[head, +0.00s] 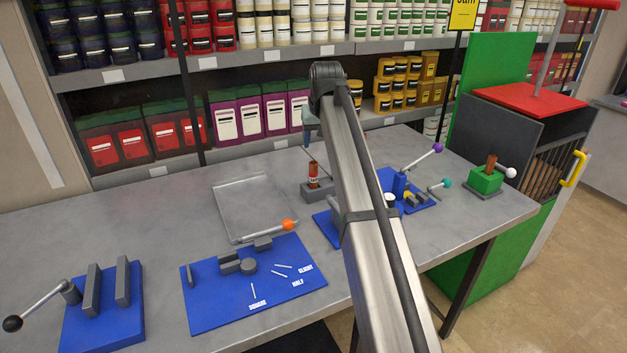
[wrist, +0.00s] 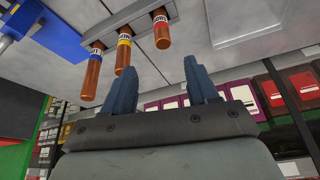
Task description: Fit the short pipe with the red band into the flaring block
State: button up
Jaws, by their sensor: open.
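The short pipe with the red band (wrist: 161,30) is copper-coloured and stands in a grey rack beside a yellow-banded pipe (wrist: 123,54) and a blue-banded pipe (wrist: 91,72). In the head view, the red-banded pipe (head: 313,177) is upright in the rack (head: 316,192), left of my arm. My gripper (wrist: 160,70) is open and empty, apart from the pipes. In the head view it is mostly hidden behind my arm. A blue fixture with purple and teal levers (head: 399,184) is partly covered by my arm; I cannot tell for certain whether it is the flaring block.
A clear tray (head: 218,214) lies left of the rack. A blue board with an orange-tipped lever (head: 208,307) and a blue black-knobbed fixture (head: 100,338) are nearer. A green block (head: 486,180) holding a copper pipe stands right. Stocked shelves (head: 345,48) line the back.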

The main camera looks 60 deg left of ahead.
aim_at(314, 164)
jog(key=x, duration=0.8)
jog(key=shift+s+x, duration=0.15)
jog(key=shift+x, duration=1.25)
jog(key=shift+s+x, duration=0.15)
jog(key=shift+x, duration=1.25)
jog(key=shift+d, duration=0.1)
grip_shut()
jog(key=shift+r, duration=0.1)
